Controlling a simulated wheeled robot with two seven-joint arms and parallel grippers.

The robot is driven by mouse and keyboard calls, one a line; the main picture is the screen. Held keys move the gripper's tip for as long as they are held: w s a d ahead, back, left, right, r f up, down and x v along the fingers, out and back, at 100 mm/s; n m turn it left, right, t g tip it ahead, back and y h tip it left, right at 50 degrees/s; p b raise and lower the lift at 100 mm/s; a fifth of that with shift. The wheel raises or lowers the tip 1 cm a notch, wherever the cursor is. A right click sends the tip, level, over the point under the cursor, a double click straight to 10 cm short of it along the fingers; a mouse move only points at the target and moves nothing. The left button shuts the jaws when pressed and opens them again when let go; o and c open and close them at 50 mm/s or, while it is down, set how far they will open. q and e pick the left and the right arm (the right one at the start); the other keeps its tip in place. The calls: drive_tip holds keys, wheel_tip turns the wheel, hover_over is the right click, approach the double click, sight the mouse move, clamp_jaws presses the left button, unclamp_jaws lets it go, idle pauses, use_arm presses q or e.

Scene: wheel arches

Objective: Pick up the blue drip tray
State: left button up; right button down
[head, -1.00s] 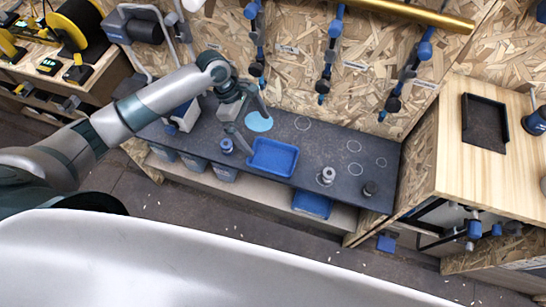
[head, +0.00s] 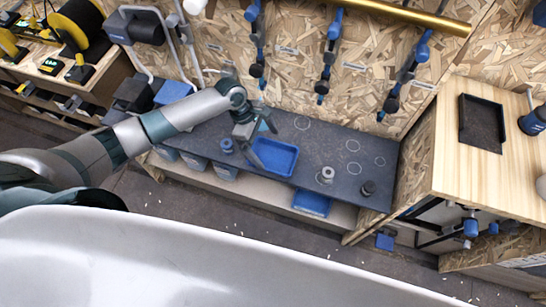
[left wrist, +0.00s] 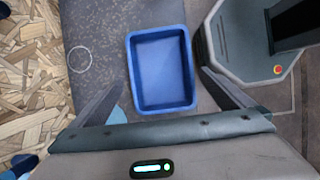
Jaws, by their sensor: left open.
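The blue drip tray (head: 276,157) is a shallow rectangular tray lying flat on the dark bench top, seen from the head. In the left wrist view the tray (left wrist: 161,70) shows whole and empty, ahead of and between the spread fingers. My left gripper (head: 263,144) is open and empty above the tray's left end; it also shows in the left wrist view (left wrist: 162,80). I cannot tell its exact height above the tray. My right gripper is not in view.
A light blue disc (left wrist: 116,115) lies beside the tray, partly hidden by a finger. A blue-topped jar (head: 226,146) stands left of the tray; a grey part (head: 326,174) and dark knob (head: 368,188) stand right. Another blue tray-like item (head: 311,203) sits on the shelf below.

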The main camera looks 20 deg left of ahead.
sight(275, 160)
use_arm(q)
drive_tip(key=shift+p+x, duration=0.65)
drive_tip(key=shift+x, duration=1.8)
drive_tip(key=shift+s, duration=0.1)
drive_tip(key=c, duration=1)
